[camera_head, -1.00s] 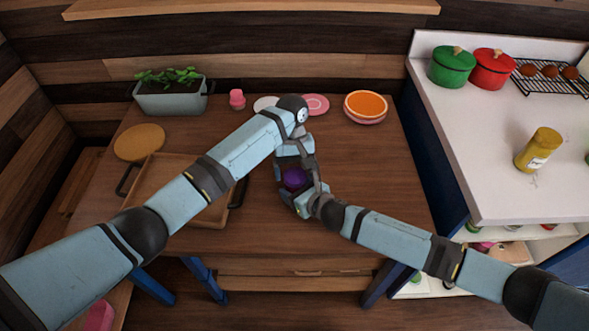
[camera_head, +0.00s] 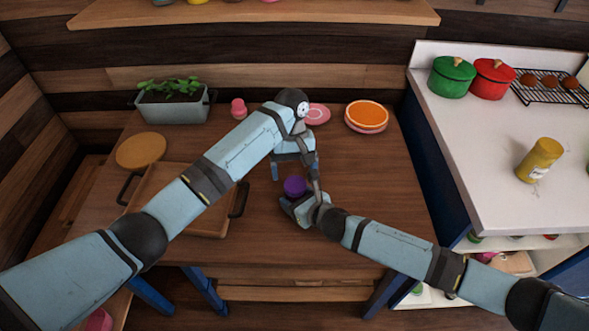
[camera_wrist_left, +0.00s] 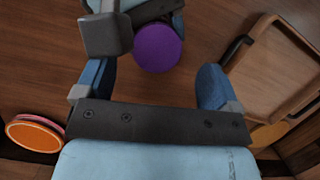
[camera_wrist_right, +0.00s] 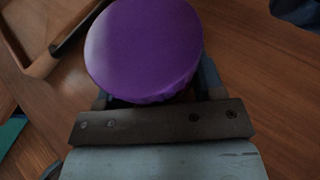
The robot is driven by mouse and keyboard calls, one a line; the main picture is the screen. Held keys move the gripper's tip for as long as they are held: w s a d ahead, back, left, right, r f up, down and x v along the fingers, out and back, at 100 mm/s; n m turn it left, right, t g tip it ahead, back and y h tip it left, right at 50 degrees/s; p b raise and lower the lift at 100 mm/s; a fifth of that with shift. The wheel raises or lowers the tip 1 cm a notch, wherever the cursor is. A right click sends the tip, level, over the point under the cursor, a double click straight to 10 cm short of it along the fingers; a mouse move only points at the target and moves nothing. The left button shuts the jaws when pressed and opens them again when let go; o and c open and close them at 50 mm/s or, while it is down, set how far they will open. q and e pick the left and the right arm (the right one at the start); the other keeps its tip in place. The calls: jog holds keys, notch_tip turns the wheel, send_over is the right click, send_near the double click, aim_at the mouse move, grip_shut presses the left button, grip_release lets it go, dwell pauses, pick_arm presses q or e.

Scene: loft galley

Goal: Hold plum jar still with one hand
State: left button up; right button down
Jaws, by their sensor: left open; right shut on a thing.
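The plum jar (camera_head: 294,186) stands on the wooden table, its purple lid upward. The lid also shows in the left wrist view (camera_wrist_left: 158,48) and fills the top of the right wrist view (camera_wrist_right: 143,48). My right gripper (camera_head: 292,204) is shut on the jar from its near side, low at the table; its fingers are mostly hidden under the lid in its wrist view. My left gripper (camera_head: 294,172) is open and empty above the jar, its fingers (camera_wrist_left: 155,85) apart and not touching the lid. The jar's body is mostly hidden.
A wooden tray (camera_head: 207,231) with dark handles lies left of the jar. A planter (camera_head: 172,108), a round board (camera_head: 141,151), a pink item (camera_head: 238,108) and stacked orange-topped plates (camera_head: 367,115) stand farther back. The table right of the jar is mostly clear.

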aim_at(295, 184)
pick_arm(q)
jog(key=shift+s+d+r, duration=0.1)
jog(key=shift+d+r, duration=0.35)
jog(key=shift+r, duration=0.1)
notch_tip(295, 184, up, 7)
jog(key=a+n+t+h, duration=0.1)
jog(key=a+n+t, duration=0.1)
jog(key=n, duration=0.7)
jog(key=shift+w, duration=0.25)
jog(key=shift+a+f, duration=0.1)
jog(key=shift+f, duration=0.05)
jog(key=f, duration=0.4)
jog(key=d+f, duration=0.1)
jog(key=f, duration=0.3)
jog(key=s+f, duration=0.1)
jog(key=f, duration=0.3)
jog(key=shift+d, duration=0.2)
jog(key=c, duration=1.1)
